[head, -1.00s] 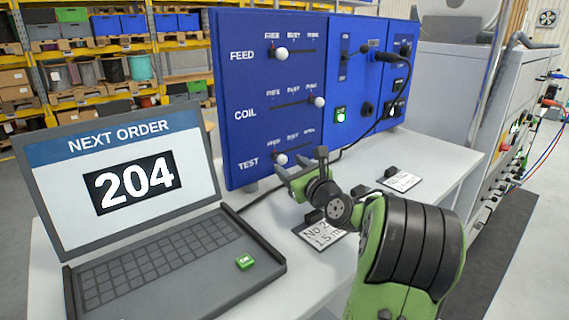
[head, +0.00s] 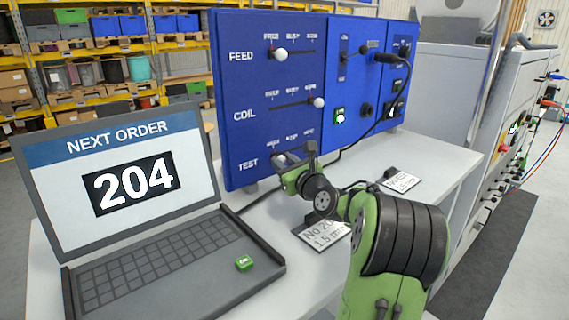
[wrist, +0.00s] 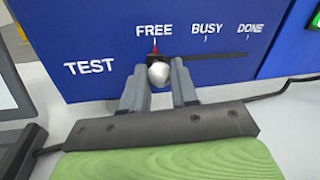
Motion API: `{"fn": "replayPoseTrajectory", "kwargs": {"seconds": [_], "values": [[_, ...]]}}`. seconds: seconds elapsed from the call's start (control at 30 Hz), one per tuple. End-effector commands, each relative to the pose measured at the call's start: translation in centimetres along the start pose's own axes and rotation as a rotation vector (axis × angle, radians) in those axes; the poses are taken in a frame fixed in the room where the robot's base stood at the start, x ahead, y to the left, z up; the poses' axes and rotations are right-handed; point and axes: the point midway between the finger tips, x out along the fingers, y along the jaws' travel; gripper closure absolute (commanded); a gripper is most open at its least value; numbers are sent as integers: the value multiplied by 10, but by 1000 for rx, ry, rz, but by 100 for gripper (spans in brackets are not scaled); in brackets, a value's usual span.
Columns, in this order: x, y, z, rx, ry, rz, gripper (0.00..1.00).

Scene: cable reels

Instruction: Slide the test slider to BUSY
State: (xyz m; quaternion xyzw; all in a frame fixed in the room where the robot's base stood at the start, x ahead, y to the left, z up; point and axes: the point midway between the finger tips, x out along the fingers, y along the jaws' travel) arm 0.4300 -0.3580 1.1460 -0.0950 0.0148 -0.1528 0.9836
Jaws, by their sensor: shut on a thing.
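The test slider's white ball knob (wrist: 158,73) sits at FREE, the left end of its dark slot (wrist: 218,55), in the wrist view. BUSY is the middle label and DONE the right one. My gripper (wrist: 159,80) is shut on the knob, with one grey finger on each side of it. In the head view my gripper (head: 287,161) is at the TEST row of the blue panel (head: 236,90), and its fingers mostly hide the knob there.
Above, the feed knob (head: 281,54) is at the left of its slot and the coil knob (head: 318,103) at the right. A laptop (head: 130,185) showing 204 stands left of my arm. Label cards (head: 322,235) lie on the table near my arm.

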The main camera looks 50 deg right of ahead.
Motion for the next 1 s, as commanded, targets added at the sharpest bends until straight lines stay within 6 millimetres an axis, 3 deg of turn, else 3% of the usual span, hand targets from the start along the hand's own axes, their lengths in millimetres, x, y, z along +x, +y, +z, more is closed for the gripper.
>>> {"fn": "replayPoseTrajectory", "kwargs": {"seconds": [0.17, 0.5, 0.9, 0.93, 1.0], "values": [[1, -6, 0, 2, 2, -1, 100], [11, -57, -7, 2, 3, -2, 100], [13, -63, -12, -1, -1, 0, 100], [13, -63, -12, -1, -1, 0, 70], [13, -63, -12, -1, -1, 0, 59]]}}
